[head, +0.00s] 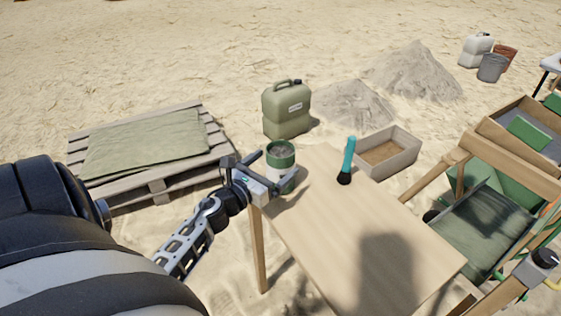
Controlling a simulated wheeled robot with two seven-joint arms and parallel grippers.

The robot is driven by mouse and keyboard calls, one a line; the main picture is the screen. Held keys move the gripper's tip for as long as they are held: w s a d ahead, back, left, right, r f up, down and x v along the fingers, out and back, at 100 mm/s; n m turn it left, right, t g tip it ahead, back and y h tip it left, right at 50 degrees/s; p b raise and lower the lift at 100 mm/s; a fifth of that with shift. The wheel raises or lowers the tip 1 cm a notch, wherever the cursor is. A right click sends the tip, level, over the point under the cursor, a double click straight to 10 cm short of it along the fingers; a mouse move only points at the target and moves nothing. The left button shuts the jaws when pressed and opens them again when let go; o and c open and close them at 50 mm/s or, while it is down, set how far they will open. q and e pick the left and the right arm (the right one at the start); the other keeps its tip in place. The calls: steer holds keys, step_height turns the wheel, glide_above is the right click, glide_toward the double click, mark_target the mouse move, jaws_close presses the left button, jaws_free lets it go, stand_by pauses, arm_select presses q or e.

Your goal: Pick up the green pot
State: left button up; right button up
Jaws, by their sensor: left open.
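The pot's lower part is partly hidden by the gripper. I cannot tell whether the fingers touch it. My right gripper is not in view.
A teal-handled brush (348,160) stands on the table right of the pot. A green jerrycan (287,110) is behind the table, and a sand-filled tray (390,152) is beyond its right edge. A pallet with a cloth (145,145) lies left. Much of the tabletop is clear.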

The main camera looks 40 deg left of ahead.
mark_target(281, 146)
arm_select(q)
steer(key=w, duration=0.3)
steer(key=shift+a, duration=0.15)
steer(key=shift+w, duration=0.4)
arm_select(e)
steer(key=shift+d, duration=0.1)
arm_select(q)
steer(key=c, duration=1.5)
steer(key=shift+r+p, duration=0.35)
steer(key=shift+r, duration=0.2)
steer(key=shift+c, duration=0.3)
step_height(281, 146, up, 3)
steer(key=shift+f+p, duration=0.15)
steer(key=shift+p, duration=0.3)
steer(key=s+d+r+p, duration=0.1)
steer(key=s+r+p, duration=0.1)
steer(key=s+r, duration=0.7)
steer(key=s, duration=0.5)
steer(key=shift+d+r, duration=0.2)
steer(key=shift+d, duration=0.05)
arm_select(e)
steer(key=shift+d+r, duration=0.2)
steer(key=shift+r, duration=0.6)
